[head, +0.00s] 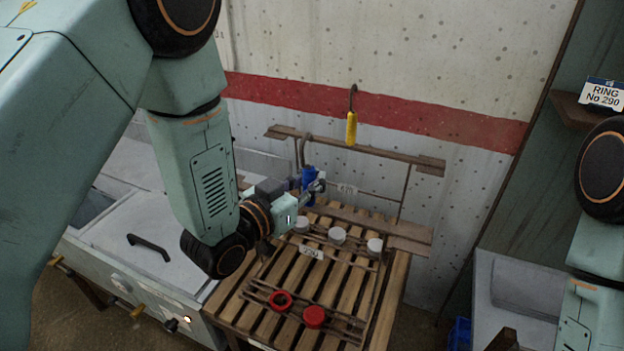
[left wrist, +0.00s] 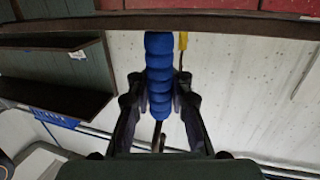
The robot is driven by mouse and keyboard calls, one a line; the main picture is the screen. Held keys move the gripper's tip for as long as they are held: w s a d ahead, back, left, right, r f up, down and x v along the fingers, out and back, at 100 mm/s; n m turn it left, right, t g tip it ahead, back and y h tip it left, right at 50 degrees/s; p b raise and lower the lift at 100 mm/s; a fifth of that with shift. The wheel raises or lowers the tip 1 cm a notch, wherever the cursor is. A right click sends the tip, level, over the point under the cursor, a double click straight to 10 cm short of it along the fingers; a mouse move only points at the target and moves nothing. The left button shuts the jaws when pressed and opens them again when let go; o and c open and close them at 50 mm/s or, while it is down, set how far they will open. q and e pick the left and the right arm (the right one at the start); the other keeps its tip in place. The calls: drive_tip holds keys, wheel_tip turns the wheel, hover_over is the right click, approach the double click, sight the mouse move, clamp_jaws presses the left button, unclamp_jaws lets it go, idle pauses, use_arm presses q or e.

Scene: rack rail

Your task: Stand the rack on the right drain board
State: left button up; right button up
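A brown wooden rack (head: 424,163) with a long top rail, thin uprights and lower boards stands at the back of a slatted wooden table (head: 372,325), by the wall. My left gripper (head: 312,185) is at a blue ribbed grip (head: 309,174) beside the rack's left upright. In the left wrist view the blue grip (left wrist: 160,75) lies between both fingers, which appear closed against its sides. How the grip joins the rack is partly hidden by my gripper. A grey board (head: 487,300) lies at the lower right. My right gripper is out of frame.
White caps (head: 337,235) and red caps (head: 314,317) sit on thin rails over the slats. A grey sink unit (head: 115,235) stands left. A shelf with a sign (head: 603,94) is at the right.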

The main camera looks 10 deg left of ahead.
use_arm(q)
drive_tip(key=o, duration=0.3)
drive_tip(key=shift+s+d+r, duration=0.1)
drive_tip(key=shift+s+d, duration=0.1)
drive_tip(key=shift+d, duration=0.05)
drive_tip(key=shift+o, duration=1.2)
drive_tip(key=shift+s+r, duration=0.1)
drive_tip(key=shift+s, duration=0.05)
drive_tip(key=shift+w+a+f, duration=0.2)
drive_tip(key=shift+w+a, duration=0.05)
drive_tip(key=shift+v, duration=6.15)
drive_tip(key=s+a+f+n+g+y, duration=0.15)
drive_tip(key=s+f+g, duration=0.3)
drive_tip(key=f, duration=0.55)
drive_tip(key=s+f+n+g+y, duration=0.1)
drive_tip(key=s+f+g+y, duration=0.3)
drive_tip(key=f, duration=0.5)
drive_tip(key=s+a+f+n+g+y, duration=0.1)
drive_tip(key=s+a+f+g, duration=0.1)
drive_tip(key=s, duration=0.6)
drive_tip(key=s+a+f+n+g+y, duration=0.1)
drive_tip(key=s+a+f+n+g, duration=0.1)
drive_tip(key=s+f+g, duration=0.2)
drive_tip(key=s+f, duration=0.3)
drive_tip(key=s, duration=0.2)
drive_tip(key=shift+a+g, duration=0.25)
drive_tip(key=shift+g, duration=0.1)
